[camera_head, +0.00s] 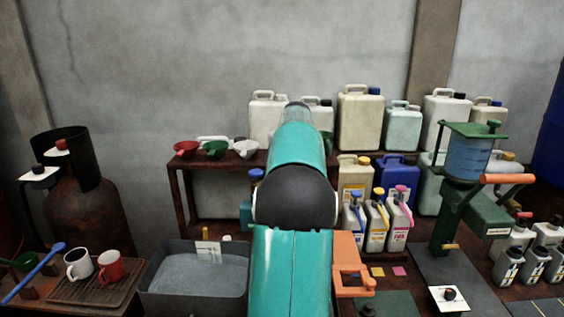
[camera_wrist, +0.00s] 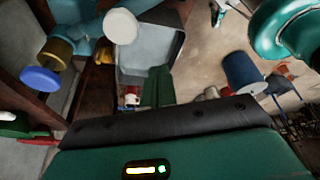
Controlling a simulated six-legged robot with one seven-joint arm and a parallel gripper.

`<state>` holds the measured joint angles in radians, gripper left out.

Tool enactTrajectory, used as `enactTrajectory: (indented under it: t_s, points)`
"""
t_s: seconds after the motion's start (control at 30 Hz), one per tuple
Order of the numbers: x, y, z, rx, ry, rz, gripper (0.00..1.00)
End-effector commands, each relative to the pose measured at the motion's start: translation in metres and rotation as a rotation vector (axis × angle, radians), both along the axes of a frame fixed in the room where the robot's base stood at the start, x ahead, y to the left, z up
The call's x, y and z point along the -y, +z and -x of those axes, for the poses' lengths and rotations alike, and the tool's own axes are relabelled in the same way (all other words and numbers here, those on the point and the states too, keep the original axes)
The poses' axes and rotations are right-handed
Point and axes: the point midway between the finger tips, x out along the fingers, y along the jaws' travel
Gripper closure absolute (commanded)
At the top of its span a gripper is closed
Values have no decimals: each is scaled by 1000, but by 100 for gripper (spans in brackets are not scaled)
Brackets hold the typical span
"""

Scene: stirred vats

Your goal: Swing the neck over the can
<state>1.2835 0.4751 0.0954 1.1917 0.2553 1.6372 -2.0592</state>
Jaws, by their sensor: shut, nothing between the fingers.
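My gripper (camera_wrist: 158,86) shows in the wrist view as green fingers close together beyond a black bar. It is shut and empty. In the head view my teal arm hides it. A green stand (camera_head: 447,221) at the right in the head view carries a blue vessel (camera_head: 466,158). An orange bar (camera_head: 508,179) sticks out beside the vessel; I cannot tell if it is the neck. Several pale cans (camera_head: 360,118) stand on the shelf. Several small bottles (camera_head: 377,227) stand below; I cannot tell which can is meant.
A grey bin (camera_head: 197,305) stands left of my arm. Two mugs (camera_head: 110,266) sit on a rack at the left, near a rusty gas bottle (camera_head: 88,215). Funnels (camera_head: 214,149) lie on the shelf. An orange bracket (camera_head: 350,260) stands right of my arm.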

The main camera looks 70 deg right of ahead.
Motion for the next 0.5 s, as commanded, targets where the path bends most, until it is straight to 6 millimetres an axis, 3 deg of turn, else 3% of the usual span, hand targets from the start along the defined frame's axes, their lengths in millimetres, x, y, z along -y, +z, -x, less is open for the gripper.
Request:
enactTrajectory:
  t_s: [0.3, 0.5]
  points:
    - [18, 50, 0, 2, 5, -1, 100]
    - [24, 70, 2, 2, 5, -3, 100]
